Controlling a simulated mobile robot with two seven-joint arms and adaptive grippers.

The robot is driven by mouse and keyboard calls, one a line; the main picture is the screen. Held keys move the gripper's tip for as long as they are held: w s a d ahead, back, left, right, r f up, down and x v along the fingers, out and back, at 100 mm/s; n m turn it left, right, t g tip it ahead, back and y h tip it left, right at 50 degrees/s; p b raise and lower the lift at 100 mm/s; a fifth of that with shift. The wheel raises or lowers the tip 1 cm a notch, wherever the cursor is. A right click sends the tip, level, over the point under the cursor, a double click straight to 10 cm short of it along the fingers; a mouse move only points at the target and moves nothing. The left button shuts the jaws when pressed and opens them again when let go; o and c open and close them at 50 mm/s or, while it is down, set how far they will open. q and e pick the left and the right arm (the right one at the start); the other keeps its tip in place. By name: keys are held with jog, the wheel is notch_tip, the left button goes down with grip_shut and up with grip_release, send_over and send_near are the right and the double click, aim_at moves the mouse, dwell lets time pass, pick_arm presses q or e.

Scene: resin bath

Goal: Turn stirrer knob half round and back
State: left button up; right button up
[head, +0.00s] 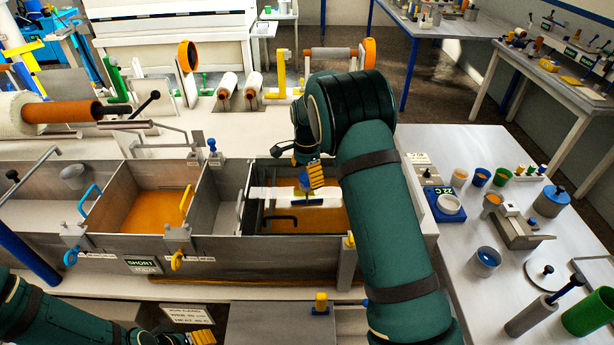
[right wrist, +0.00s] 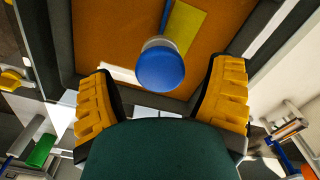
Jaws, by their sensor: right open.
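The stirrer knob is a round blue cap on a pale stem; it shows in the right wrist view (right wrist: 162,70) and partly in the head view (head: 305,181). It stands above the bath compartment of orange resin (head: 332,220). My right gripper (head: 313,177) is over this compartment. In the right wrist view its two yellow ribbed fingers (right wrist: 163,80) are spread wide, with the knob between their tips and clear of both. My left gripper (head: 203,338) is at the bottom edge of the head view, with only a yellow finger pad showing; its opening is hidden.
Another orange compartment (head: 150,208) with blue and yellow handles lies to the left. A side table (head: 460,250) with several cups and tools stands to the right.

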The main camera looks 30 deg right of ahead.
aim_at(307, 176)
notch_tip(307, 176, up, 11)
dwell(0.4)
dwell(0.4)
